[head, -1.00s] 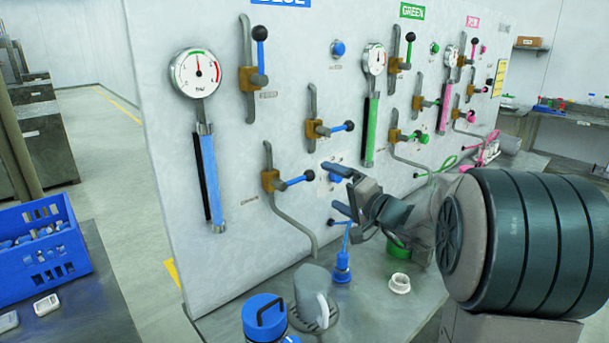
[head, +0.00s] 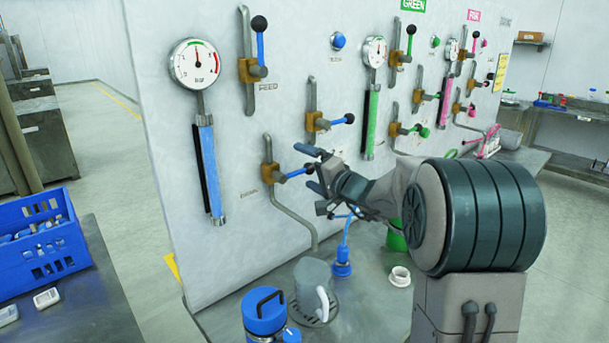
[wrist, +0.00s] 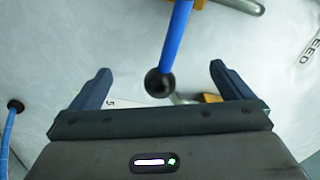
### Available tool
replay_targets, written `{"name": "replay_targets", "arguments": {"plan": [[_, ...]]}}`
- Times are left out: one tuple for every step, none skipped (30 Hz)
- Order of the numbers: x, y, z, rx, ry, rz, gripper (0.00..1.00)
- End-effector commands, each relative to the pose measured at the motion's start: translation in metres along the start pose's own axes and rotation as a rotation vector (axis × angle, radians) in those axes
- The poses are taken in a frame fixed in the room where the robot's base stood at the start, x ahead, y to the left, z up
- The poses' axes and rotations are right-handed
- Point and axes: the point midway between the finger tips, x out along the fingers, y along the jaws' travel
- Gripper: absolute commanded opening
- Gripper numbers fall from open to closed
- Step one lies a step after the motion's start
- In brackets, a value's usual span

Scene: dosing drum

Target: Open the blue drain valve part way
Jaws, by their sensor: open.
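The blue drain valve (head: 270,173) is the lowest orange-bodied valve at the panel's left. Its blue lever (head: 295,173) points right and slightly upward, ending in a black ball knob. My gripper (head: 308,170) is open, with one finger above the lever's end and one below it. In the wrist view, the blue lever (wrist: 177,40) comes down from the top, and its black knob (wrist: 159,83) lies between the spread fingers (wrist: 160,85). A gap shows on each side, and the fingers look clear of the knob.
A second blue-lever valve (head: 317,122) sits just above right on the panel (head: 170,130). A pitcher (head: 313,285) and a blue-lidded container (head: 264,312) stand below on the bench. A blue crate (head: 40,245) stands at far left.

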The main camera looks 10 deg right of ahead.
Motion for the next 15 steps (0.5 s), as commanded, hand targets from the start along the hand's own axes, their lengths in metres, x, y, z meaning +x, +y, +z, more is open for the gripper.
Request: {"name": "replay_targets", "arguments": {"plan": [[-0.0001,-0.0001,0.0,0.0,0.0,0.0,1.0],[-0.0001,0.0,0.0,0.0,0.0,0.0,1.0],[-0.0001,0.0,0.0,0.0,0.0,0.0,1.0],[-0.0001,0.0,0.0,0.0,0.0,0.0,1.0],[-0.0002,0.0,0.0,0.0,0.0,0.0,1.0],[-0.0002,0.0,0.0,0.0,0.0,0.0,1.0],[-0.0002,0.0,0.0,0.0,0.0,0.0,1.0],[-0.0002,0.0,0.0,0.0,0.0,0.0,1.0],[-0.0002,-0.0001,0.0,0.0,0.0,0.0,1.0],[-0.0002,-0.0003,0.0001,0.0,0.0,0.0,1.0],[-0.0002,-0.0007,0.0002,-0.001,0.0,0.0,1.0],[-0.0002,-0.0015,0.0003,-0.001,0.0,-0.001,1.0],[-0.0002,-0.0022,0.0004,-0.001,0.0,-0.001,1.0],[-0.0002,-0.0032,0.0005,-0.001,0.0,-0.001,1.0],[-0.0002,-0.0046,0.0006,-0.001,0.0,-0.001,1.0]]}}
